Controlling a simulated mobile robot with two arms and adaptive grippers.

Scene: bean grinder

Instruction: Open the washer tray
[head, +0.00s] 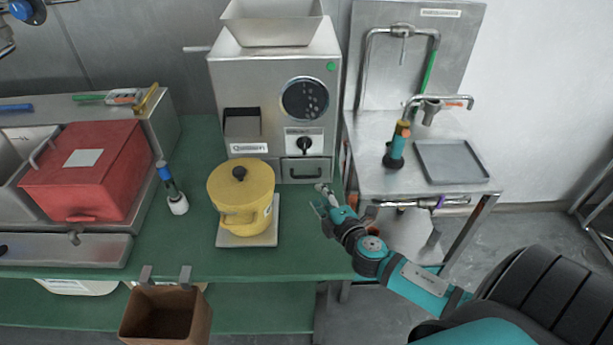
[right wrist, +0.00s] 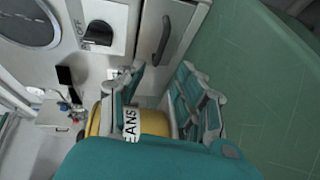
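The grey grinder machine (head: 265,100) stands at the back of the green bench. A small closed drawer (head: 290,171) with a dark handle (head: 305,172) sits low on its front right; I take this for the washer tray. In the right wrist view the handle (right wrist: 162,42) shows just beyond the fingertips. My right gripper (head: 326,198) is in front of and slightly right of the drawer, apart from the handle. In the right wrist view its fingers (right wrist: 160,85) are spread with nothing held.
A yellow lidded pot (head: 240,190) stands on a pale plate (head: 247,239) left of my right gripper. A black knob (head: 304,144) is above the drawer. A steel table (head: 375,175) with a flat tray (head: 450,162) stands right. A red box (head: 90,175) is far left.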

